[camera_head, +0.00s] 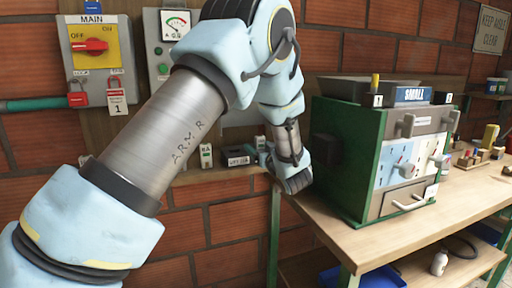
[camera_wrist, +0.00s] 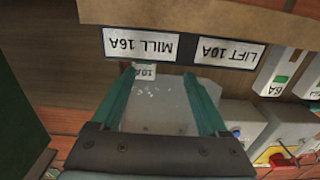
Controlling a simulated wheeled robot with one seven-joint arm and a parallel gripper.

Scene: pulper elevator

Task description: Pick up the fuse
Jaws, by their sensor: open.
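A small upright piece with a pale top (camera_head: 260,143), which looks like a fuse, stands on the wall shelf beside my gripper (camera_head: 266,157). In the wrist view a small tag reading 10A (camera_wrist: 144,71) shows upside down near the fingertips. My open gripper (camera_wrist: 158,74) has its teal fingers on either side of a pale grey surface that looks like the fuse's body; I cannot tell whether they touch it. Beyond the fingertips is a dark holder with labels MILL 16A (camera_wrist: 140,44) and LIFT 10A (camera_wrist: 229,52). Its black block also shows in the head view (camera_head: 236,158).
A fuse marked 6A (camera_head: 206,154) stands left of the holder; it also shows in the wrist view (camera_wrist: 276,78). A green machine (camera_head: 345,150) stands close right of my gripper on the bench (camera_head: 455,195). The MAIN switch (camera_head: 92,45) and red padlocks hang at left.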

